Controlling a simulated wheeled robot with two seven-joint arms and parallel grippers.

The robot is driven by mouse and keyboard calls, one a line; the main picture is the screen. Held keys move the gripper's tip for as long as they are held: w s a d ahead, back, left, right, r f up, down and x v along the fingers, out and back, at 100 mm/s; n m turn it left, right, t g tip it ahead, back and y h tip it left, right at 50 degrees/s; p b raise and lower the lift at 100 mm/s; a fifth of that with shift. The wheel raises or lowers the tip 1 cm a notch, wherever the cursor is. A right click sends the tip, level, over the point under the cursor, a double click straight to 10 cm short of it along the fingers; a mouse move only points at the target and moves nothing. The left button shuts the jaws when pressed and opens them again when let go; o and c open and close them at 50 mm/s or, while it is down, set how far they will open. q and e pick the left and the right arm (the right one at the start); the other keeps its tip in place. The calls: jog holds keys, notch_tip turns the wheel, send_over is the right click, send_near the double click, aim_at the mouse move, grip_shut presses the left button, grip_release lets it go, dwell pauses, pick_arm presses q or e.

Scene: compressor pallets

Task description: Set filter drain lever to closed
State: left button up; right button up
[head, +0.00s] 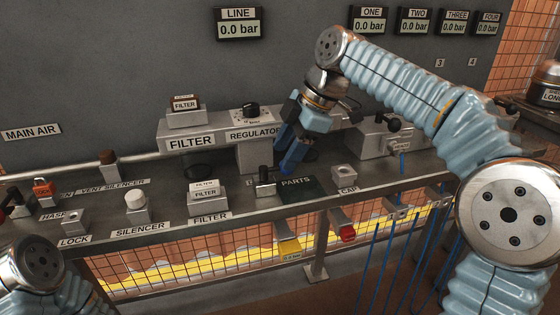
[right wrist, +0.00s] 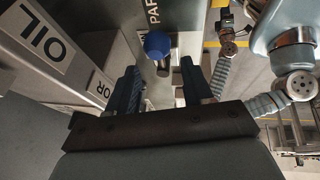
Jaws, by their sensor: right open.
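The filter unit (head: 190,142), a grey housing labelled FILTER, stands at the back of the bench, left of the regulator (head: 254,134). I cannot clearly make out a lever labelled filter drain. In the right wrist view a round blue knob (right wrist: 157,43) on a short stem lies ahead of my fingertips, near the PARTS label. My right gripper (head: 291,160) is open and points down in front of the regulator, above the back of the PARTS mat (head: 300,187). Its fingers also show in the right wrist view (right wrist: 158,85), apart and empty. My left gripper is not in view.
A black-handled part (head: 265,182) stands left of the PARTS mat. Loose filter blocks (head: 207,195), a silencer (head: 137,205) and a cap block (head: 344,176) stand along the bench. A box with black knobs (head: 375,138) is at the right. Yellow (head: 290,247) and red (head: 347,233) pieces hang below the front edge.

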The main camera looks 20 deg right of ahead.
aim_at(278, 167)
jog(key=shift+x, duration=1.9)
grip_shut()
